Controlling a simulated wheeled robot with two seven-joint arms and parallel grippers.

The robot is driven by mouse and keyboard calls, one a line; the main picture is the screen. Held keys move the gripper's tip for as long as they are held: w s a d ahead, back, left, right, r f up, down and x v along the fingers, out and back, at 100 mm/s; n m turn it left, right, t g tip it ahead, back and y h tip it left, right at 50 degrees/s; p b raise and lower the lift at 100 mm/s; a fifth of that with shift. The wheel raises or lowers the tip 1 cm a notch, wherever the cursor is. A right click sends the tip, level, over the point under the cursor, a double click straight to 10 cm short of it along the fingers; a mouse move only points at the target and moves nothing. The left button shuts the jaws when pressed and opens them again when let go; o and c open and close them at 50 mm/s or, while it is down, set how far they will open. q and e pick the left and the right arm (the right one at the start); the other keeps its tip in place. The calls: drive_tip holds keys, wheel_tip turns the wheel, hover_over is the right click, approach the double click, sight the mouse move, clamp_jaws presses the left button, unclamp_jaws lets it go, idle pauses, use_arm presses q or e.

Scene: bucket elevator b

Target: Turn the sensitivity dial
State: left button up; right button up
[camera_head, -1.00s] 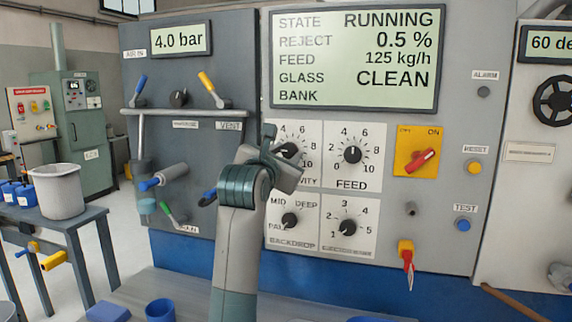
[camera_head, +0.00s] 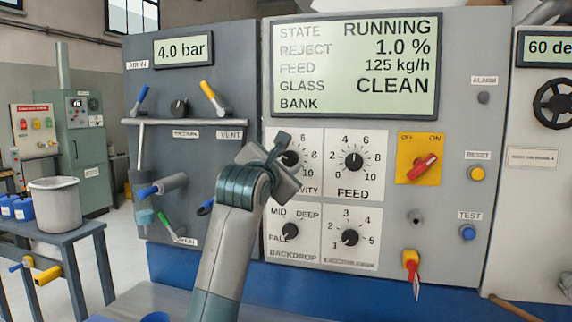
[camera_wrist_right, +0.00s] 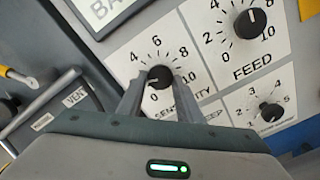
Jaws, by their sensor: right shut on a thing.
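The sensitivity dial (camera_head: 290,158) is a black round knob on a white scale plate on the grey control panel, partly hidden by my right gripper in the head view. The display (camera_head: 355,65) reads RUNNING, reject 1.0 %, feed 125 kg/h, glass CLEAN. My left gripper is not in view.
The FEED dial (camera_head: 354,161) is close to the right. The backdrop dial (camera_head: 290,231) and another dial (camera_head: 350,237) are below. A red switch on a yellow plate (camera_head: 419,158) is further right. Levers and a rail (camera_head: 190,122) are on the left panel.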

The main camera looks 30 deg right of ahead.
drive_tip(key=o, duration=1)
drive_tip(key=shift+o, duration=0.2)
drive_tip(key=shift+a, duration=0.1)
drive_tip(key=shift+s+a, duration=0.45)
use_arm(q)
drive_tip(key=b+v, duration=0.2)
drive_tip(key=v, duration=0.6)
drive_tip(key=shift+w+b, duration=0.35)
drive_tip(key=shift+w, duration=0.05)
use_arm(e)
drive_tip(key=v, duration=1.6)
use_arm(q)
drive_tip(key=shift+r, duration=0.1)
use_arm(e)
drive_tip(key=shift+s, duration=0.1)
